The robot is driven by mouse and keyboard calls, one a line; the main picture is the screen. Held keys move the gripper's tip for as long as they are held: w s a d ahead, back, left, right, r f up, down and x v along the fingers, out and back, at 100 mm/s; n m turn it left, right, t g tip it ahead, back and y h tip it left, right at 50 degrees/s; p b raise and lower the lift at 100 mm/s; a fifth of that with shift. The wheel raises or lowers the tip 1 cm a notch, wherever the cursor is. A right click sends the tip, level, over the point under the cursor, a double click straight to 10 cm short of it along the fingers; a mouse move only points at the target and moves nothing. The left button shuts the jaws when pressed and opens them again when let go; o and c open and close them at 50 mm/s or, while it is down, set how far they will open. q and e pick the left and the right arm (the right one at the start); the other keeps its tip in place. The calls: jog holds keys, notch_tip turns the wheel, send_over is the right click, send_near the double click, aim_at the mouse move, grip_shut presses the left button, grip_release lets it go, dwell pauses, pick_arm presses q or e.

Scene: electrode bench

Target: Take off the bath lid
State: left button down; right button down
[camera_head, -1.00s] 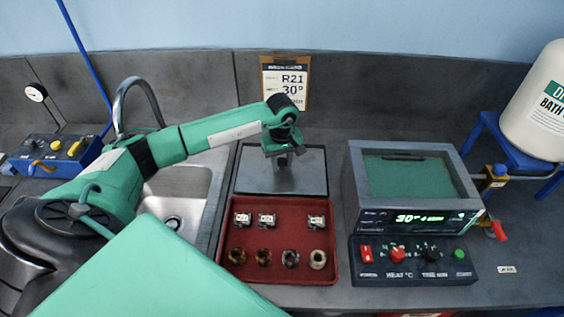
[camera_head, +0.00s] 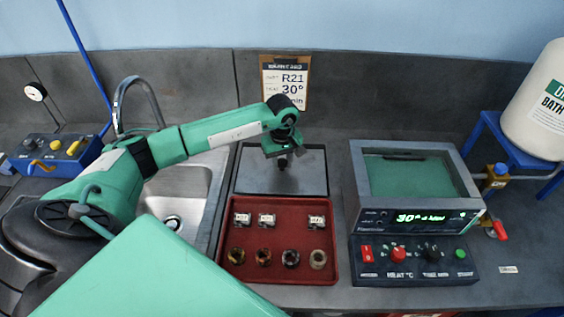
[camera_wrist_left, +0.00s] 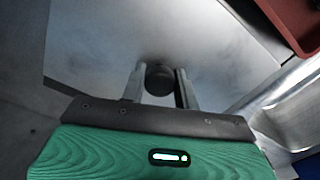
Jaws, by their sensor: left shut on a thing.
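The lid (camera_head: 252,170) is a flat grey plate with a dark round knob. It lies level behind the red tray, to the left of the bath. The bath (camera_head: 356,190) is a grey box at the right with its top open and green inside. My left gripper (camera_head: 283,161) points down over the middle of the lid. In the left wrist view its two fingers are shut on the dark knob (camera_wrist_left: 159,80), with the grey plate beneath. I cannot tell whether the plate touches the bench. My right gripper is not in view.
The red tray (camera_head: 279,223) holds several small metal blocks and rings. A control box (camera_head: 412,263) sits in front of the bath. A sink (camera_head: 178,195) is to the left, and a white container (camera_head: 540,105) stands on a blue stand at the right.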

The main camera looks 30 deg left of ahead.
pick_arm(q)
jog(key=shift+f+b, duration=0.3)
jog(key=shift+c, duration=2.4)
grip_release()
jog(key=shift+r+p, duration=0.35)
jog(key=shift+r, duration=0.45)
jog(key=shift+r+p, duration=0.9)
jog(key=shift+r, duration=1.8)
